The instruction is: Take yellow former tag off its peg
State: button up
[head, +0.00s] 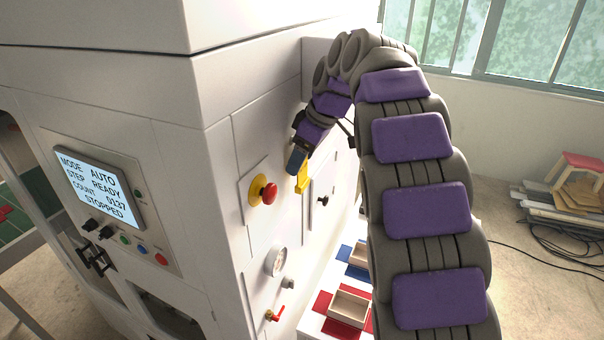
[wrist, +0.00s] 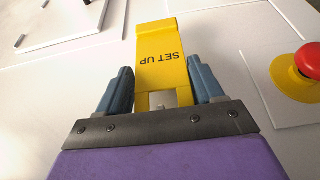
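The yellow former tag (wrist: 160,62), marked SET UP, shows upside down in the wrist view. Its lower end has an opening, with a small pale piece, perhaps the peg (wrist: 157,99), showing in it. My gripper (wrist: 160,80) has one blue-grey finger on each side of the tag, very close to its edges. I cannot tell whether both fingers press on it. In the head view my gripper (head: 298,162) is at the machine's side panel, with the tag (head: 303,180) just below the fingertips. The way the tag sits on its peg is hidden there.
A red emergency button (head: 264,191) on a yellow base is close beside the tag; it also shows in the wrist view (wrist: 310,62). A black knob (head: 323,201), a gauge (head: 276,261) and a red-handled valve (head: 275,314) are nearby. Small trays (head: 349,307) stand below.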

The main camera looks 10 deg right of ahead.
jog(key=c, duration=0.6)
jog(key=shift+r, duration=0.1)
